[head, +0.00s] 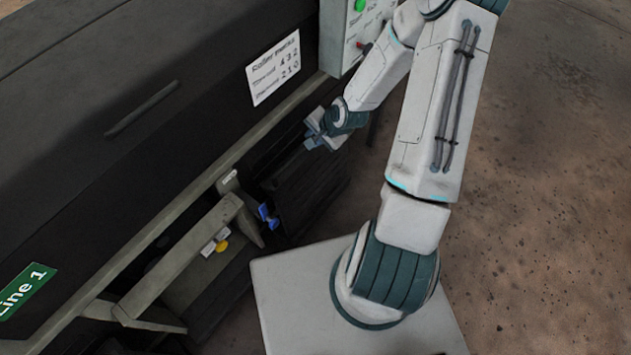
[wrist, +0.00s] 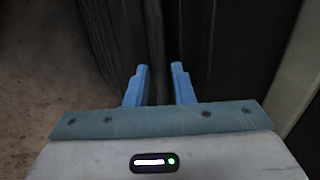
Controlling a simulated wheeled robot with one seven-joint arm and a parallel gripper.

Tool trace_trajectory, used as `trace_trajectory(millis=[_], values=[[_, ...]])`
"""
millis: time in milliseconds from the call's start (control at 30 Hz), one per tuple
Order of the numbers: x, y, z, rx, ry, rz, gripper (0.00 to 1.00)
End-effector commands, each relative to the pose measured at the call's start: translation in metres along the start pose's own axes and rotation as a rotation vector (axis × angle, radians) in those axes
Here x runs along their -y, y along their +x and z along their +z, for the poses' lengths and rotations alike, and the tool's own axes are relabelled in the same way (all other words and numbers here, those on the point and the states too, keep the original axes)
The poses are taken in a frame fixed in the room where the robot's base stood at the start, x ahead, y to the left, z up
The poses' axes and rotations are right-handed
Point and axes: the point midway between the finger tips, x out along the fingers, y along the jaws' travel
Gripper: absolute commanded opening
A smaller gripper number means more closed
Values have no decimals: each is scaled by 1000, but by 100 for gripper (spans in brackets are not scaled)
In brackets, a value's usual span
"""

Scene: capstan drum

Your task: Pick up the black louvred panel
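The black louvred panel (head: 312,188) is a dark ridged piece low at the machine's open side in the head view. It stands near the floor, and its lower edge is lost in shadow. My gripper (head: 313,140) is at its upper end, pointing toward the machine. In the wrist view, the two blue fingers of my gripper (wrist: 160,82) are apart. A narrow dark upright strip (wrist: 155,40) shows between and beyond them, with dark surfaces on both sides. I cannot tell whether the fingers touch it.
A large dark machine (head: 170,115) with a pale lower rail fills the left. A blue handle (head: 267,215) and a yellow knob (head: 221,246) sit left of the panel. A control box (head: 350,32) stands above my gripper. Brown floor (head: 545,190) is clear at right.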

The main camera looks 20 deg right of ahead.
Motion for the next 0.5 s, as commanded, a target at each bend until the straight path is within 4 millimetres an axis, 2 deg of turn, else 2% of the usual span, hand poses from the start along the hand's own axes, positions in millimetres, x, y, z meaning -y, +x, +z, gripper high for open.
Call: trace_trajectory(millis=[33, 133, 400, 433, 500], values=[[-1, 11, 1, 3, -3, 1, 22], [-1, 20, 0, 1, -1, 0, 22], [0, 22, 0, 0, -1, 0, 22], [0, 22, 0, 0, -1, 0, 19], [0, 22, 0, 0, -1, 0, 0]])
